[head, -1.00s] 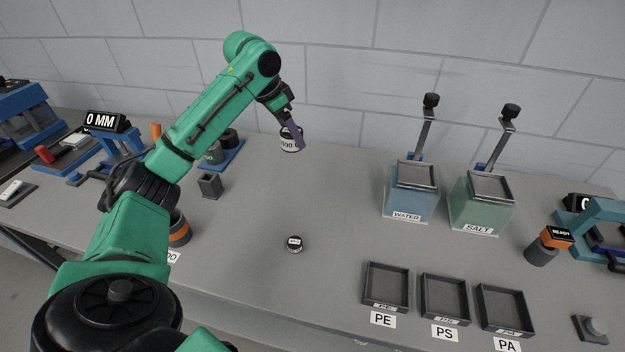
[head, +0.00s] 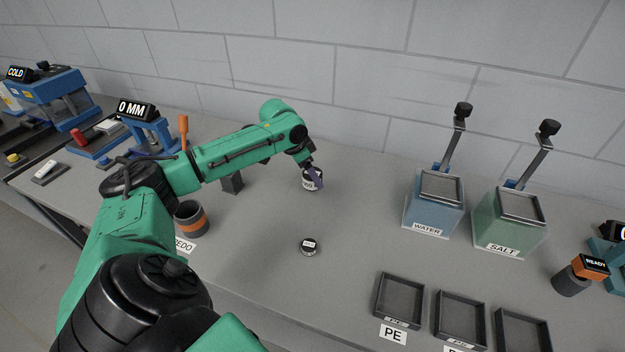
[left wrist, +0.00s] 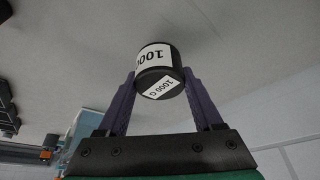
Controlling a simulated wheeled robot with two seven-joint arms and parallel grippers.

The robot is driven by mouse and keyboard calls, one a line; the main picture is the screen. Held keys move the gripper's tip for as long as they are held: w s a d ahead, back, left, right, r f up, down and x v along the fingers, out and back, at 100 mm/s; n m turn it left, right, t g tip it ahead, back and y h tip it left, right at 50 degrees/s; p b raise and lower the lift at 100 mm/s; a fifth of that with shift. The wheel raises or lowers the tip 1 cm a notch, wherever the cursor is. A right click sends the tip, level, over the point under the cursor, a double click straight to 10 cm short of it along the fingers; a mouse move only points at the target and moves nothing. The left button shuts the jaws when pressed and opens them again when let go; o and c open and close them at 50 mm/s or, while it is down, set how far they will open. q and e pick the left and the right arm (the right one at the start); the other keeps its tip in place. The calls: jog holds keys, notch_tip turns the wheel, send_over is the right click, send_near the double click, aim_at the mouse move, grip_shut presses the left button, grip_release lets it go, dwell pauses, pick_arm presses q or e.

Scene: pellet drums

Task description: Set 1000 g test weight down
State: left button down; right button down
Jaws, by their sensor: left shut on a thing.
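The 1000 g test weight (head: 308,184) is a dark cylinder with a white label. In the left wrist view the weight (left wrist: 158,66) shows its 1000 G label between the two purple fingers. My left gripper (head: 315,176) is shut on its sides, near the fingertips. The weight is low over the bench or on it, behind a small black disc with a white label (head: 310,247); I cannot tell whether its base touches. My right gripper is not in view.
The grey bench (head: 360,235) is clear around the weight. A dark block (head: 232,184) and an orange-banded cup (head: 191,219) stand to the left. The WATER tank (head: 434,203), the SALT tank (head: 508,222) and the PE tray (head: 399,300) are to the right.

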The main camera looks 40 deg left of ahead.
pick_arm(q)
jog(key=shift+f, duration=1.25)
jog(key=shift+c, duration=0.2)
grip_release()
jog(key=shift+s+r, duration=0.15)
jog(key=shift+r, duration=0.15)
jog(key=b+v, duration=0.1)
jog(key=v, duration=1)
jog(key=shift+r+b, duration=0.2)
jog(key=shift+b, duration=0.1)
